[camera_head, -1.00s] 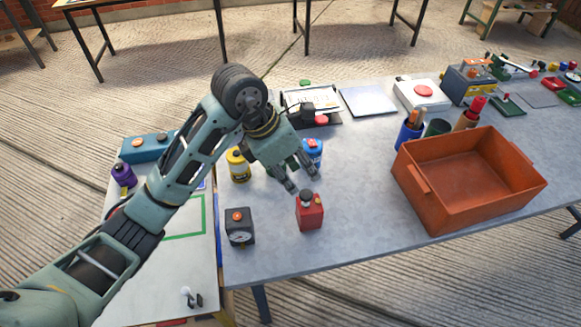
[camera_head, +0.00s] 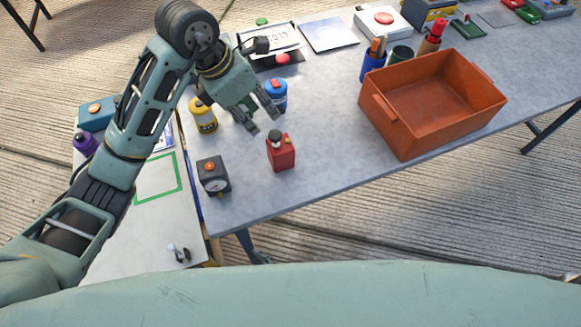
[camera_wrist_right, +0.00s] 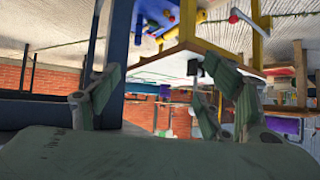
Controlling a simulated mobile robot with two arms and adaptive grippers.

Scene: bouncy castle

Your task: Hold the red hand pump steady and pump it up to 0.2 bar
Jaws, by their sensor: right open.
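The red hand pump (camera_head: 281,155) stands upright on the grey table near its front edge, with a dark knob on top. A dark box with a round dial and an orange button (camera_head: 213,176) stands to its left. My left gripper (camera_head: 266,124) is above and just behind the pump, fingers pointing down toward it. Its fingers are apart with nothing between them, and it does not appear to touch the pump. My right gripper (camera_wrist_right: 160,95) shows only in the right wrist view, open and empty, away from the pump. The dial reading is too small to tell.
A yellow can (camera_head: 203,116) and a blue can (camera_head: 276,94) stand behind the pump, close to my left gripper. A large orange crate (camera_head: 432,128) stands to the right. The tabletop between pump and crate is clear. A white side table (camera_head: 150,230) adjoins at left.

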